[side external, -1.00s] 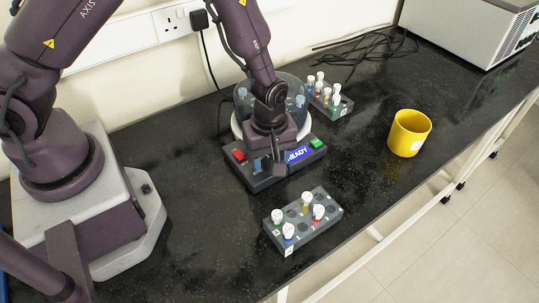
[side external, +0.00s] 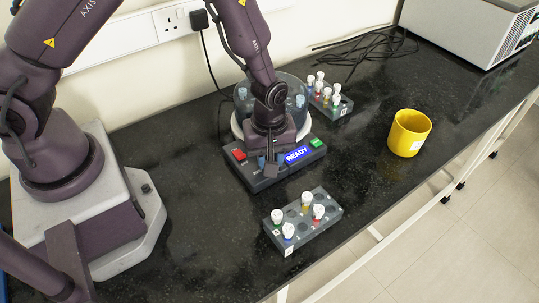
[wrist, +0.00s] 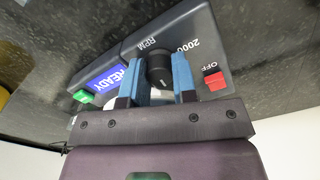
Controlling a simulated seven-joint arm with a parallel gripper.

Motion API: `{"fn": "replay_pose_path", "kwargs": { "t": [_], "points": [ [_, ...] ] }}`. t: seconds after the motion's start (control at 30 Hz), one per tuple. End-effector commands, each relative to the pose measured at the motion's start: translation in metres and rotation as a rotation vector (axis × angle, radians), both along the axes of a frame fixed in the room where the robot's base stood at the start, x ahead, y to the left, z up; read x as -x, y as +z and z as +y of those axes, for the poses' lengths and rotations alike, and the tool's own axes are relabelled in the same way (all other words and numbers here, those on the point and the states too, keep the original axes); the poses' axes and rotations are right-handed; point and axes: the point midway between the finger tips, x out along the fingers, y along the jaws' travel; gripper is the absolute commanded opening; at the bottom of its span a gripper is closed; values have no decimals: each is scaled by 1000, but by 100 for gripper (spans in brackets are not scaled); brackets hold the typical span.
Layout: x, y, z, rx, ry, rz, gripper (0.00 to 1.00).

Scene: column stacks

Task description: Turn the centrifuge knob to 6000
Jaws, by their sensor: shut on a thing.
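The centrifuge (side external: 240,122) stands on the black bench, with a grey front panel and a domed clear lid partly behind my arm. In the wrist view its black knob (wrist: 158,66) sits between the two blue fingers of my gripper (wrist: 161,74), which is shut on it. The printed "2000" and "RPM" show beside the knob; a "6000" mark cannot be seen. The blue display (side external: 298,154) reads READY. In the side view my gripper (side external: 267,164) is over the panel and hides the knob.
A red OFF button (side external: 239,155) and a green button (side external: 316,143) flank the panel. A tube rack (side external: 303,222) stands in front, another (side external: 330,104) behind.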

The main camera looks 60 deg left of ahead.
Motion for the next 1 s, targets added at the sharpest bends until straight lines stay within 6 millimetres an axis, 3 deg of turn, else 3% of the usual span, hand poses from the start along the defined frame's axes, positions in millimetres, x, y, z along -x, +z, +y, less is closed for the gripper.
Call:
{"fn": "replay_pose_path", "kwargs": {
  "t": [1.0],
  "points": [
    [0,1,0,0,-942,0,2]
  ]
}}
